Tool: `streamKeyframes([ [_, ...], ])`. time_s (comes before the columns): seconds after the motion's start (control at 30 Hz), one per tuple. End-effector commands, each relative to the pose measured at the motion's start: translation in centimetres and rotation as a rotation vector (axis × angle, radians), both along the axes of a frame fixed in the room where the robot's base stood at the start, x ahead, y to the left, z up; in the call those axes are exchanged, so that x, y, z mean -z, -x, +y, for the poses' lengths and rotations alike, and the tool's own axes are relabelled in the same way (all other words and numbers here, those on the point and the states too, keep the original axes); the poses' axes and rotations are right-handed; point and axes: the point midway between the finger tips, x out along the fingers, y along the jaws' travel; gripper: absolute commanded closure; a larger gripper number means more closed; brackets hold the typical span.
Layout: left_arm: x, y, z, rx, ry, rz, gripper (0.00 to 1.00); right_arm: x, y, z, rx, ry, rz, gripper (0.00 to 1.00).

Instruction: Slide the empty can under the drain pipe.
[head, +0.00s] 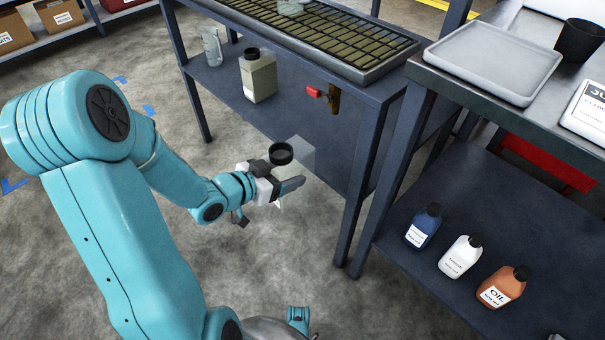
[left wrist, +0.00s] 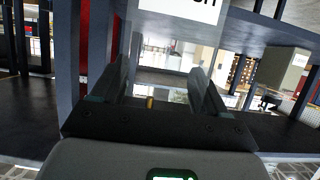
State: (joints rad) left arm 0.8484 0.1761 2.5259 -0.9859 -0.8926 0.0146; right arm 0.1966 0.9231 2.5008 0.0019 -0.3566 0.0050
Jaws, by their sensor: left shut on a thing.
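My left gripper (head: 283,188) is shut on a clear, see-through can (head: 303,154) with a black ring-like top (head: 281,153). The can is held upright or nearly so, in front of the lower shelf's open front edge. In the left wrist view the fingers (left wrist: 160,88) stand on either side of a see-through body, with a white label above. The drain pipe (head: 334,99), a short brass-brown piece with a red handle (head: 314,91), hangs below the grated tray, farther back than the can. My right gripper is not in view.
A filled beige can (head: 259,77) with a dark cap and a clear beaker (head: 212,47) stand on the lower shelf (head: 225,88). The shelf below the pipe looks clear. A table leg (head: 362,185) stands right of the gripper. Several bottles (head: 460,257) stand on the right-hand shelf.

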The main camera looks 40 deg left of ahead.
Motion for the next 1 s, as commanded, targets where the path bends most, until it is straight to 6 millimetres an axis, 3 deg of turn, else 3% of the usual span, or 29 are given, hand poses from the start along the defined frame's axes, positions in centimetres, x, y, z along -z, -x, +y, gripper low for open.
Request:
streamKeyframes([
  [1.0,0.6,-6.4,-0.8,0.001,-0.001,0.000,0.81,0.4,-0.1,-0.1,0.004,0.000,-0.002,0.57],
])
